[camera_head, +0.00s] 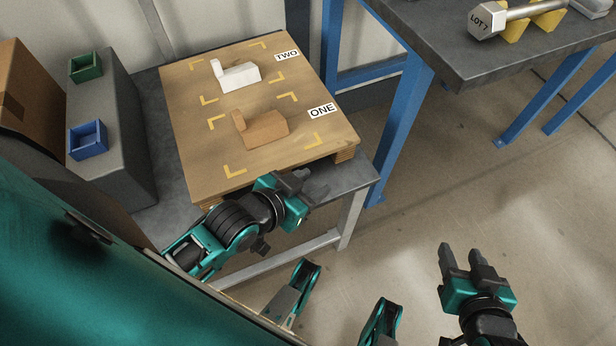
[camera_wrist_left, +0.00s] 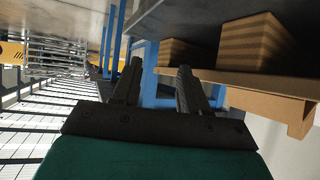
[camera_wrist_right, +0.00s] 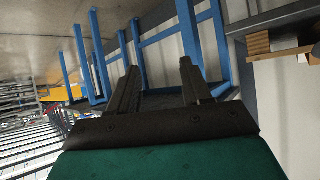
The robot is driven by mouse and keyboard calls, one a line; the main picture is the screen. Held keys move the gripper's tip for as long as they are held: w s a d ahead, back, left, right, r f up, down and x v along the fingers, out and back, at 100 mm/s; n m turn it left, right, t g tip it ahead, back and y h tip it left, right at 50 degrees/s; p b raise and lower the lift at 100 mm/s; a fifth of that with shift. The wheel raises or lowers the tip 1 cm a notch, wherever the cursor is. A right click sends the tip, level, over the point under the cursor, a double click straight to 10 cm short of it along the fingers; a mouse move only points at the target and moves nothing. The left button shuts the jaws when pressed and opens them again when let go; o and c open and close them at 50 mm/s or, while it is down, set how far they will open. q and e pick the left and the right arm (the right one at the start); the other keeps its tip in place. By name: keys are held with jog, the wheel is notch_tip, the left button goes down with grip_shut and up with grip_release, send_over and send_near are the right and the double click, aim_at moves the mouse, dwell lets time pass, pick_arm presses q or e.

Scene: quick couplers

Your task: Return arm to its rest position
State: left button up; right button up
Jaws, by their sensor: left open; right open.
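My left gripper (camera_head: 300,186) is open and empty in the head view, at the near edge of the low table, just below the front of the wooden board. In the left wrist view its two fingers (camera_wrist_left: 158,88) stand apart with nothing between them. My right gripper (camera_head: 462,262) is open and empty over bare floor, at the lower right of the head view. In the right wrist view its fingers (camera_wrist_right: 158,85) are also apart and empty.
The wooden board (camera_head: 190,145) bears a white block (camera_head: 240,77) at TWO and a brown block (camera_head: 265,130) at ONE. A green bin (camera_head: 86,68) and blue bin (camera_head: 88,140) stand left. A dark workbench (camera_head: 440,45) on blue legs holds a LOT 7 part (camera_head: 505,18). Floor at right is clear.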

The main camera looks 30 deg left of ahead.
pick_arm(q)
jog(key=shift+s+f+n, duration=0.3)
jog(key=shift+s, duration=0.1)
notch_tip(320, 180, up, 11)
jog(key=s+a+p, duration=0.1)
jog(key=a+p, duration=0.2)
jog(key=p, duration=1.2)
jog(key=shift+s+y, duration=0.15)
jog(key=shift+y, duration=0.25)
pick_arm(e)
notch_tip(320, 180, up, 11)
jog(key=s+d, duration=0.1)
jog(key=d, duration=0.2)
jog(key=shift+s+h, duration=0.2)
jog(key=shift+h, duration=0.2)
pick_arm(q)
jog(key=shift+r, duration=0.1)
